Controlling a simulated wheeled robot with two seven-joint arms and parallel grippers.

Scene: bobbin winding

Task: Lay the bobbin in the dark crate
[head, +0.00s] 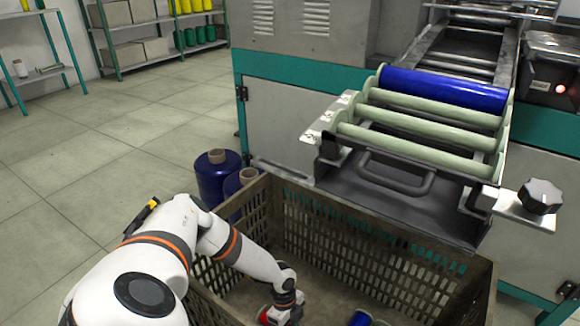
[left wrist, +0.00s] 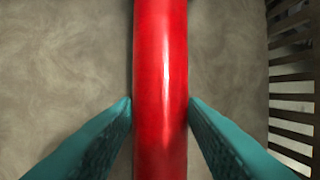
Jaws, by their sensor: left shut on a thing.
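A glossy red bobbin (left wrist: 160,60) runs top to bottom through the left wrist view. The two teal fingers of my left gripper (left wrist: 160,112) press on it from both sides, so the gripper is shut on it. In the head view my left arm reaches down into the dark crate (head: 312,218), with the gripper low inside near the bottom of the picture. Only a bit of red (head: 264,316) shows beside it. The crate floor lies behind the bobbin; whether it touches the floor I cannot tell. My right gripper is not in view.
A blue bobbin (head: 360,318) is partly visible in the crate. Another blue roll (head: 445,88) lies on the machine's pale rollers (head: 415,142), above the crate's far side. Dark blue spools (head: 216,176) stand left of the crate. The tiled floor at left is clear.

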